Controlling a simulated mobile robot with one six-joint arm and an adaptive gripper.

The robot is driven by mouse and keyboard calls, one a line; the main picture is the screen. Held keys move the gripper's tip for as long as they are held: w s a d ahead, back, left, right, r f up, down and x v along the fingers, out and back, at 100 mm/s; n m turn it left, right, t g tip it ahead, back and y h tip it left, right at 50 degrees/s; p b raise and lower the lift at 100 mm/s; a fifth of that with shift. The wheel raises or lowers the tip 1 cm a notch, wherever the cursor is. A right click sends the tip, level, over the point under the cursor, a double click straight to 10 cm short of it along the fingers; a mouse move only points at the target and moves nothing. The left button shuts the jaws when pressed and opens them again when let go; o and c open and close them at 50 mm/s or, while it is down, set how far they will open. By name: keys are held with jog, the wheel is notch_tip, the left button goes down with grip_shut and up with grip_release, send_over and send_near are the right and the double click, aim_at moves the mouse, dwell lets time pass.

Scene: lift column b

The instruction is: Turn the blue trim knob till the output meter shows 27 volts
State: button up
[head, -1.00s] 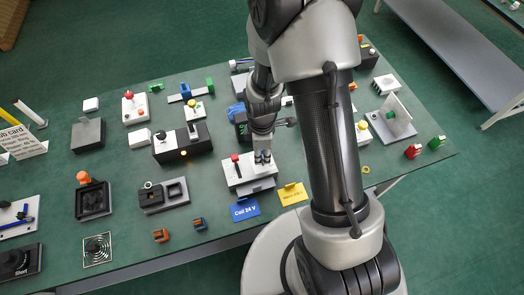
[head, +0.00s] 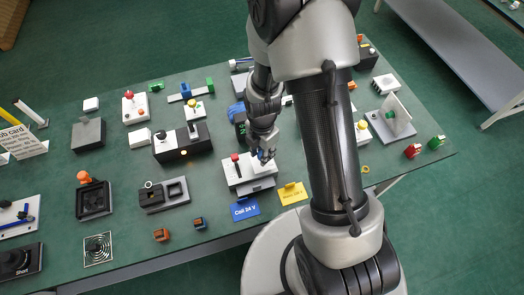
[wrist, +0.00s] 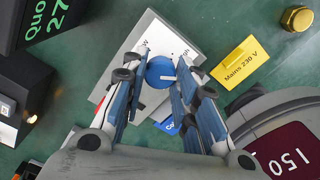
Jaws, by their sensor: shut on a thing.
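The blue trim knob (wrist: 161,72), with a white pointer line, sits on a pale box (wrist: 128,65). My gripper (wrist: 162,78) is shut on the knob, with a finger on each side of it. In the head view my gripper (head: 264,155) is over the right part of the same box (head: 240,172). A dark red display (wrist: 290,152) at the lower right of the wrist view shows digits like 150, tilted. I cannot tell whether it is the output meter. A black display (wrist: 45,22) with green text "Quo" and 27 is cut off at the upper left.
A yellow "Mains 230 V" card (wrist: 241,62) and a blue "Coil 24 V" card (head: 245,209) lie close to the box. A red-knobbed lever (head: 235,158) stands on the box's left side. Several other devices crowd the green table (head: 220,235).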

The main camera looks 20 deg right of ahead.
dwell(0.5)
jog(key=o, duration=1.1)
notch_tip(320, 180, up, 12)
jog(key=shift+r, duration=0.1)
dwell(0.4)
